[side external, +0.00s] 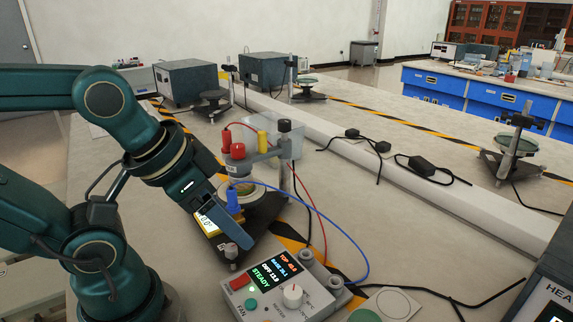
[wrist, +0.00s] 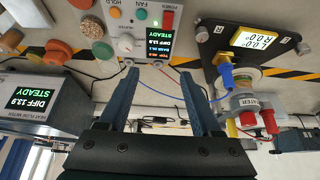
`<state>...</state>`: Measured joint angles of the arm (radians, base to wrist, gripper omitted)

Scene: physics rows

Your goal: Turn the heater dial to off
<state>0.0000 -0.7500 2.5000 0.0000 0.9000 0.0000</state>
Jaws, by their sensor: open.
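A grey control box (side external: 318,303) stands at the lower middle of the side view, its lit display (side external: 272,268) reading STEADY in green. A white round dial (side external: 292,295) sits on its face below the display; I cannot read its pointer setting. A red switch (side external: 240,282) and a green button (side external: 251,303) are beside it. The dial also shows in the wrist view (wrist: 126,43), beyond the left fingertip. My gripper (wrist: 159,68) is open with nothing between its fingers. In the side view, my gripper (side external: 238,242) is above and left of the box, apart from the dial.
An apparatus with red terminals (side external: 238,150) and a blue plug (side external: 233,200) stands behind my gripper. Red and blue wires run down to the box. A heat flow meter (wrist: 40,105) shows at the left of the wrist view. Pale discs (side external: 390,303) lie right of the box.

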